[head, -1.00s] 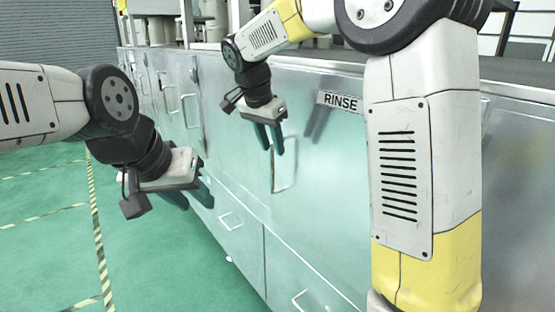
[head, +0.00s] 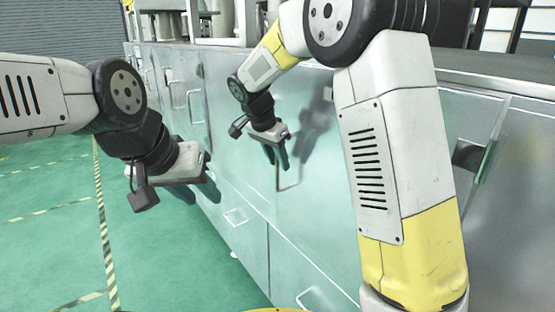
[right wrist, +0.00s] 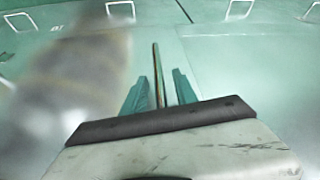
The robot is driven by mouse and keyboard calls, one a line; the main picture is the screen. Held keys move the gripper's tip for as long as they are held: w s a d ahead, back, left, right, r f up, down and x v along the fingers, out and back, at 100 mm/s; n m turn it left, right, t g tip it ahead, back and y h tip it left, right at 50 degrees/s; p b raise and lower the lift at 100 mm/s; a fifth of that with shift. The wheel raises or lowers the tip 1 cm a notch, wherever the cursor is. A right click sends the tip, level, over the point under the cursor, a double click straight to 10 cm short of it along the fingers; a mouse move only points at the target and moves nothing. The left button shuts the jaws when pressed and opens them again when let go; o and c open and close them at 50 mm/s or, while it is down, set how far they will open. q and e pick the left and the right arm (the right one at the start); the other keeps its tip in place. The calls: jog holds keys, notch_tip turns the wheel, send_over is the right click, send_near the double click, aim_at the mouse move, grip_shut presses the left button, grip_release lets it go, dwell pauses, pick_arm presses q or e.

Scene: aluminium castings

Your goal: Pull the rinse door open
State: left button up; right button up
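The rinse door (head: 312,180) is a shiny metal front panel and looks closed in the head view. Its RINSE label is hidden behind my right arm. The door's slim upright handle (head: 289,178) shows just below my right gripper (head: 276,154). In the right wrist view, the handle (right wrist: 157,70) stands as a thin bar between the two green fingers of my right gripper (right wrist: 159,92). There are gaps on both sides, so it is open around the bar. My left gripper (head: 199,192) is open and empty, away from the rinse door.
More metal fronts with handles (head: 194,105) run off to the left. Lower drawers with handles (head: 236,216) sit below the door. Green floor (head: 60,220) lies open at left.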

grip_shut()
dwell(1.4)
